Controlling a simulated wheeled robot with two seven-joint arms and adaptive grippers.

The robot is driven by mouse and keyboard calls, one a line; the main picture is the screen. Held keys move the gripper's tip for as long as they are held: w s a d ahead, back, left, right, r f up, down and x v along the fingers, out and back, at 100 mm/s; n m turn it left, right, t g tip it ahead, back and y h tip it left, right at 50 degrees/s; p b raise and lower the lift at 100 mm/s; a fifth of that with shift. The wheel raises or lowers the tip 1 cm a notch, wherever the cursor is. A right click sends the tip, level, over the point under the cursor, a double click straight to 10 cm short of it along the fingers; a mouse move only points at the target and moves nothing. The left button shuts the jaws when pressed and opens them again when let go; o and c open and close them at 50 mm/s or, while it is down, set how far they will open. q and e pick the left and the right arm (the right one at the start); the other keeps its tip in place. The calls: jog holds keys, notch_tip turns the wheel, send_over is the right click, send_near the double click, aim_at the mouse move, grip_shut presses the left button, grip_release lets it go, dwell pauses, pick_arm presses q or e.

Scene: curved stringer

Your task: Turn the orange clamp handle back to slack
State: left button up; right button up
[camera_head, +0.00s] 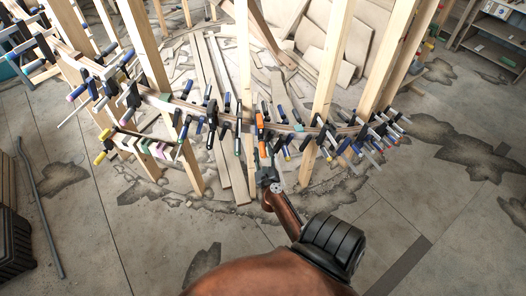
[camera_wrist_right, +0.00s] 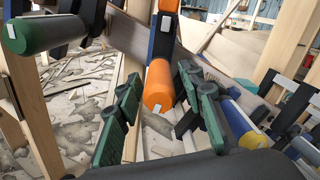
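The orange clamp handle (camera_head: 263,151) hangs below the curved wooden stringer (camera_head: 300,132), near the middle of the head view. In the right wrist view the handle (camera_wrist_right: 158,88) is a smooth orange cylinder pointing down, with a dark blue part and a second orange part (camera_wrist_right: 170,5) above it. My right gripper (camera_head: 264,158) comes up from below at the handle. In the right wrist view its two green-padded fingers (camera_wrist_right: 159,74) are open, one on each side of the handle's lower end, with visible gaps. My left gripper is not in view.
Several clamps with blue, black and green handles crowd the stringer on both sides. A green handle (camera_wrist_right: 38,34) and a blue-yellow handle (camera_wrist_right: 240,122) are close by in the wrist view. Upright wooden posts (camera_head: 333,70) stand nearby. The floor in front is mostly clear.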

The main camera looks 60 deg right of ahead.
jog(key=shift+s+a+f, duration=0.1)
jog(key=shift+s+a, duration=0.1)
jog(key=v, duration=0.7)
dwell(0.4)
